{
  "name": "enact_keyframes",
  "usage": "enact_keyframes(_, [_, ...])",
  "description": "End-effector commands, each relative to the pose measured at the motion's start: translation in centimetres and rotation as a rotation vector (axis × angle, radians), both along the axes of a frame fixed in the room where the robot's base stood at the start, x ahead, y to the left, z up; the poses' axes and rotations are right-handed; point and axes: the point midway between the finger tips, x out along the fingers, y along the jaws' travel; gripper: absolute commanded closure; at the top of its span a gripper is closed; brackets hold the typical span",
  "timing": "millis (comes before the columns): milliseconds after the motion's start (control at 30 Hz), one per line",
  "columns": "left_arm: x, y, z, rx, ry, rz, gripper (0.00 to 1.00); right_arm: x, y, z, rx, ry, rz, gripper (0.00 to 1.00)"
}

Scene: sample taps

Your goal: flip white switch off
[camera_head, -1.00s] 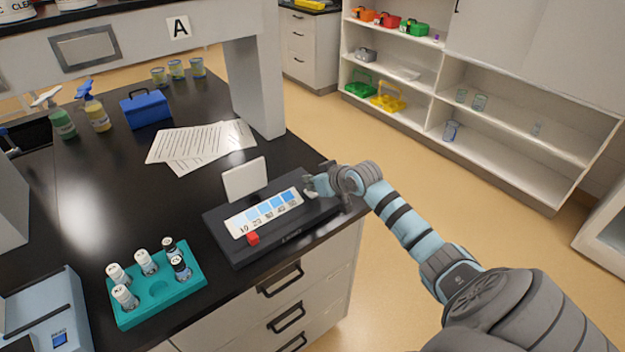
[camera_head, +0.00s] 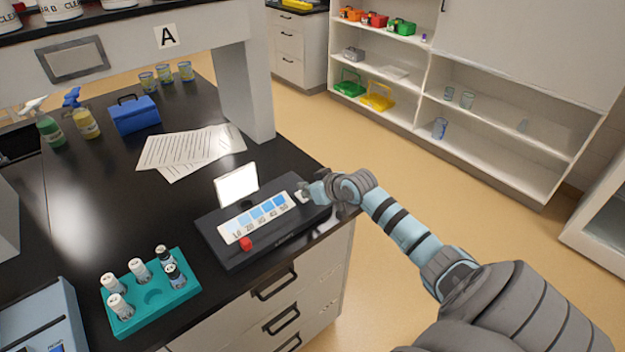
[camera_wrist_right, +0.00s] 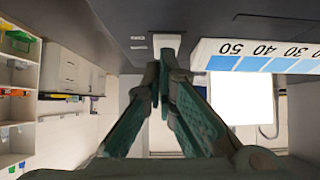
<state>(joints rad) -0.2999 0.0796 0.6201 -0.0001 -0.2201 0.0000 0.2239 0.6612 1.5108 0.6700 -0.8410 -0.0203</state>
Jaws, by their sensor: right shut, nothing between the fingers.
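A dark flat device (camera_head: 235,253) sits near the table's front right corner. It bears a strip of blue squares with numbers, a red block and a bright white upright panel (camera_head: 237,186). The small white switch (camera_head: 301,197) is at the device's right end; it also shows in the wrist view (camera_wrist_right: 167,42). My right gripper (camera_head: 310,192) is at this end, its fingertips (camera_wrist_right: 168,62) shut with nothing between them and close to or against the switch. I cannot tell contact for sure. The switch's tilt is unclear. My left gripper is out of view.
A teal rack (camera_head: 180,297) with several vials stands left of the device. Papers (camera_head: 185,150), a blue box (camera_head: 134,114) and bottles lie further back. A shelf upright (camera_head: 245,90) rises behind. Open floor lies to the right.

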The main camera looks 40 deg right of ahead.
Motion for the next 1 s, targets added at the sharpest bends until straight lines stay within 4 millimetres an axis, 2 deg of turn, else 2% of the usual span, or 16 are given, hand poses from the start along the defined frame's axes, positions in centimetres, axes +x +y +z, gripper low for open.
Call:
enact_keyframes(267, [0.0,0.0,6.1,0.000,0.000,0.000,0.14,-0.3,0.1,5.3,0.000,0.000,0.004,1.00])
enact_keyframes(333, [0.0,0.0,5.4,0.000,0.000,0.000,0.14,-1.9,0.0,5.6,-0.006,0.000,0.006,1.00])
enact_keyframes(600, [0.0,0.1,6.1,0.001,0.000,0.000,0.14,-6.7,0.1,8.9,-0.007,0.003,0.007,1.00])
enact_keyframes(800, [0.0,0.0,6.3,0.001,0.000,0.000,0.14,-8.0,0.2,10.0,-0.002,0.000,0.005,1.00])
enact_keyframes(1000, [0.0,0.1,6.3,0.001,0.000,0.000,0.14,-8.1,0.3,10.1,0.002,-0.002,0.004,1.00])
